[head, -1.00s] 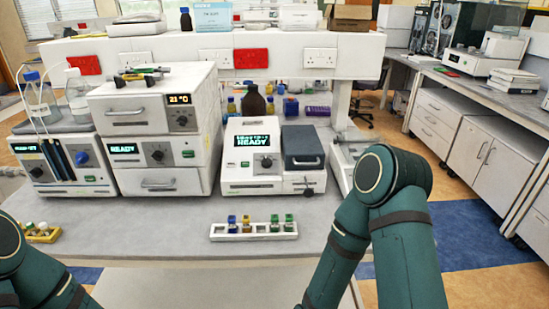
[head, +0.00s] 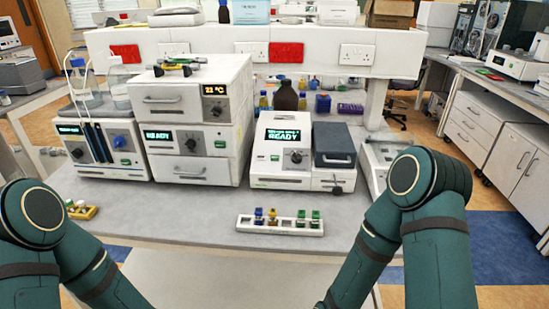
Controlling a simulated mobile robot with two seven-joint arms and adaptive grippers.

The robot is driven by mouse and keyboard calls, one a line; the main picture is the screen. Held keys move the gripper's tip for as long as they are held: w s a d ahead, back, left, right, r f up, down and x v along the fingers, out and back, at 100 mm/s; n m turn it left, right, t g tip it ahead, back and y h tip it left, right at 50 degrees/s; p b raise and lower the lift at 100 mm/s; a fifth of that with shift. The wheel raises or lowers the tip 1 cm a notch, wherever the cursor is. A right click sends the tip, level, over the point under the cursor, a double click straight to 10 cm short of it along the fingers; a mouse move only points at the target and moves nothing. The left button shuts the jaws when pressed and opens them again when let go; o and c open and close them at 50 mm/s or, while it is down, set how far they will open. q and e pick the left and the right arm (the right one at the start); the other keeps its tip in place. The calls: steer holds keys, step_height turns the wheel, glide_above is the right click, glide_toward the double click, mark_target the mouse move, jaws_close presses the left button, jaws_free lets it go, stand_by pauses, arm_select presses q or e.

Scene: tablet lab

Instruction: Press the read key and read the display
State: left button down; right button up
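A white instrument (head: 283,180) with a dark grey lid (head: 333,146) stands in the middle of the bench. Its lit display (head: 283,136) shows READY in large letters under a smaller line I cannot read clearly. Below the display are a small green key (head: 274,158) and a dark round knob (head: 296,157). I cannot read a label on the key. The lid looks closed. Only links of my two arms show, at the lower left and lower right. Both grippers are out of view, and nothing of mine touches the instrument.
A white rack (head: 270,228) with several coloured-capped vials stands in front of the instrument. Stacked white units (head: 190,170) and a bottle-topped unit (head: 108,158) stand to the left. Bare bench (head: 190,225) lies between the racks.

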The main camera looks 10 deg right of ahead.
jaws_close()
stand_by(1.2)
